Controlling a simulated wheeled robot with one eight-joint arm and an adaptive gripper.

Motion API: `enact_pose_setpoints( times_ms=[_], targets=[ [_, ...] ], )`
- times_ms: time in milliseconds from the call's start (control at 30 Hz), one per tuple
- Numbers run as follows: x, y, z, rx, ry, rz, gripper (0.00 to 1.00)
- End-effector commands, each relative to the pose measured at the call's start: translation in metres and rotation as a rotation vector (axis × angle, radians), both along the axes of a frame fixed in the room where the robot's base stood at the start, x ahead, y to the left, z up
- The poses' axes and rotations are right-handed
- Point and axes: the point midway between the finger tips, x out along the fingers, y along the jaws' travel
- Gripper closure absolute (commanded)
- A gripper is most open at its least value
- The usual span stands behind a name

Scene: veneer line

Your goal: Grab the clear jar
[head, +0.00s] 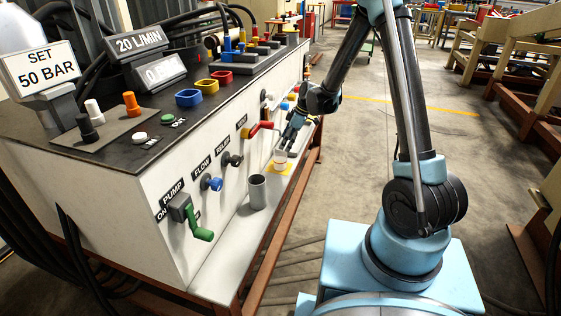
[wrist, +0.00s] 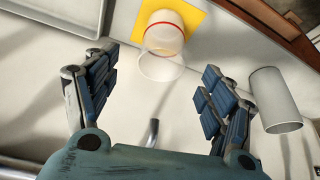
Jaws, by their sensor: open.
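The clear jar (wrist: 162,52) stands on a yellow square (wrist: 196,22) on the pale shelf in the wrist view. It is see-through with a red ring and pale contents or base inside. In the head view the jar (head: 281,157) is small, on the shelf beside the white panel. My gripper (wrist: 158,88) is open and empty in the wrist view. The jar is ahead of the gap between its fingers, apart from them. In the head view my gripper (head: 287,143) is just above the jar.
A grey cup (head: 257,192) stands on the shelf nearer the camera; it also shows right of my fingers in the wrist view (wrist: 274,102). A red-handled valve (head: 258,130), a blue knob (head: 212,184) and a green handle (head: 199,233) stick out from the panel over the shelf.

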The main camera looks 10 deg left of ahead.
Motion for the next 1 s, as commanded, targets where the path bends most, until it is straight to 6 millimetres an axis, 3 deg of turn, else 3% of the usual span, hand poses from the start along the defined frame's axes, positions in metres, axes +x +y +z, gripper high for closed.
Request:
enact_pose_setpoints(
  times_ms=[400,767,1000],
  targets=[
    [-0.002,0.022,-0.052,0.0,-0.001,0.0,0.24],
    [-0.004,0.03,-0.071,0.0,0.0,-0.001,0.24],
    [-0.008,0.042,-0.097,0.0,0.0,0.0,0.24]
  ],
)
